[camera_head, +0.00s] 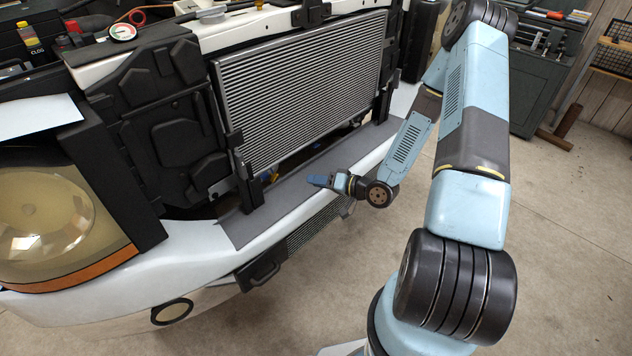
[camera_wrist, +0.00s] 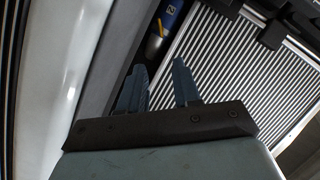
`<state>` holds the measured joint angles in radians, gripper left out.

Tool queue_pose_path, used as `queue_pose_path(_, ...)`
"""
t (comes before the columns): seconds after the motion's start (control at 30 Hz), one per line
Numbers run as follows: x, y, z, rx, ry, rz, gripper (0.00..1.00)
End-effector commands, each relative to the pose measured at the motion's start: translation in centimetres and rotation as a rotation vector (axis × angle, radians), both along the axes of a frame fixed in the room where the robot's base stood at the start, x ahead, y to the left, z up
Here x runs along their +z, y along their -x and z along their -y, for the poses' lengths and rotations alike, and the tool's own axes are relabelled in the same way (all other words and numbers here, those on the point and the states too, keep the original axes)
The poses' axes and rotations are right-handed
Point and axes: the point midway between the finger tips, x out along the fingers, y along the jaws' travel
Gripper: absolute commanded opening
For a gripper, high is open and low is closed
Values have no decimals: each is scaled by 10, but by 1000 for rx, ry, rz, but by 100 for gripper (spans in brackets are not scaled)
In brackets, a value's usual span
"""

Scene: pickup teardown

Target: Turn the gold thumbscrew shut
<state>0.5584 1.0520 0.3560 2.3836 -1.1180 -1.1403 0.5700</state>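I cannot make out the gold thumbscrew for certain in either view. In the wrist view, a blue cylinder with a yellow mark (camera_wrist: 170,14) lies in the dark gap beside the radiator, with a small golden-brown part (camera_wrist: 154,46) at its lower end. I cannot tell whether that part is the thumbscrew. My gripper (camera_wrist: 161,78) is open there, its two blue fingers apart with nothing between them. The golden-brown part is beyond the fingertips. In the head view my gripper (camera_head: 313,180) is over the grey strip in front of the radiator, and its fingers are too small to read.
The finned radiator (camera_head: 305,85) stands behind the grey strip (camera_head: 275,205) on the white bumper (camera_head: 190,255). Black posts (camera_head: 246,188) rise at the radiator's lower left. A headlight (camera_head: 45,210) is at left. The floor at right is clear up to a dark cabinet (camera_head: 540,85).

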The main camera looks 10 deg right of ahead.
Motion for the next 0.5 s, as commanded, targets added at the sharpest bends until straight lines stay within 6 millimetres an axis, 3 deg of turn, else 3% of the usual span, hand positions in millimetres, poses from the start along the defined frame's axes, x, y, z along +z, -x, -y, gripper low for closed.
queue_pose_path(0.17, -2, 0, -11, 48, 39, -21, 15)
queue_pose_path(0.3, -7, 1, -39, 172, 163, -86, 1)
queue_pose_path(0.5, -13, 3, -75, 344, 440, -190, 0)
